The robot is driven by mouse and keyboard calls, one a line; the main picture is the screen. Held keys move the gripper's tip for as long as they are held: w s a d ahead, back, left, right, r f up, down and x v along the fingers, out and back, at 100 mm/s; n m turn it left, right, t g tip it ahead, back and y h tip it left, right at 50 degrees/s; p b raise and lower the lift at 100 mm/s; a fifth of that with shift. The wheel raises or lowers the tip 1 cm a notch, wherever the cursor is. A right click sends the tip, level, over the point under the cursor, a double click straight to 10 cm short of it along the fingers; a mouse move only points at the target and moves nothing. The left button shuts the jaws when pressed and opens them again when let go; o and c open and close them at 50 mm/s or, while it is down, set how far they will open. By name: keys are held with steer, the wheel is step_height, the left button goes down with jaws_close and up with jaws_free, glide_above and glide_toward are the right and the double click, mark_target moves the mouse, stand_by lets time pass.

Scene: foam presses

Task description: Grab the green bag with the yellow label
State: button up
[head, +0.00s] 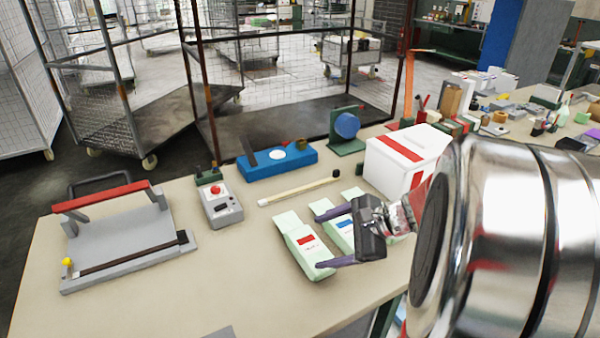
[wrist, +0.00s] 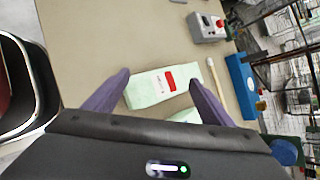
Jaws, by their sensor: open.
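Several pale green bags lie on the bench, under and beside my gripper. One bag with a red label (head: 298,247) is leftmost; in the wrist view this red-label bag (wrist: 148,92) lies ahead, between the finger lines. A bag with a blue label (head: 341,229) is to its right, partly behind my gripper. Another green bag (head: 352,194) is mostly covered, its label hidden. I see no yellow label. My gripper (head: 320,237) is open and empty, its fingers spread over the bags. In the wrist view my gripper (wrist: 160,78) hides most of a second green bag (wrist: 185,116).
A white box with red stripes (head: 400,160) stands right of the bags. A wooden rod (head: 300,188), a grey control box (head: 222,205) and a blue device (head: 275,164) lie behind. A bag sealer (head: 125,240) is at left. The front-left bench (head: 190,300) is mostly clear.

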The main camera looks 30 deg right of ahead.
steer(key=d+m+t, duration=0.1)
steer(key=d+m, duration=0.1)
steer(key=d, duration=0.1)
steer(key=d+f+m+t+h, duration=0.1)
steer(key=d+m, duration=0.1)
steer(key=d, duration=0.2)
steer(key=d+f+m+t, duration=0.1)
steer(key=d+m, duration=0.1)
steer(key=d, duration=0.2)
steer(key=shift+s+d+m+h, duration=0.1)
steer(key=shift+m+h, duration=0.2)
steer(key=shift+m, duration=0.1)
steer(key=s+d+f+m+t+h, duration=0.1)
steer(key=d+m, duration=0.1)
steer(key=d, duration=0.2)
steer(key=s+d+m+h, duration=0.1)
steer(key=s+d+m, duration=0.1)
steer(key=d+m, duration=0.1)
steer(key=s+d+f+m+t+h, duration=0.1)
steer(key=d+m, duration=0.1)
steer(key=d, duration=0.3)
steer(key=shift+s+d+f+t+h, duration=0.3)
steer(key=shift+d+f+h, duration=0.05)
steer(key=shift+h, duration=0.05)
steer(key=shift+w, duration=0.1)
steer(key=x, duration=0.8)
steer(key=shift+w+f, duration=0.15)
steer(key=shift+w, duration=0.05)
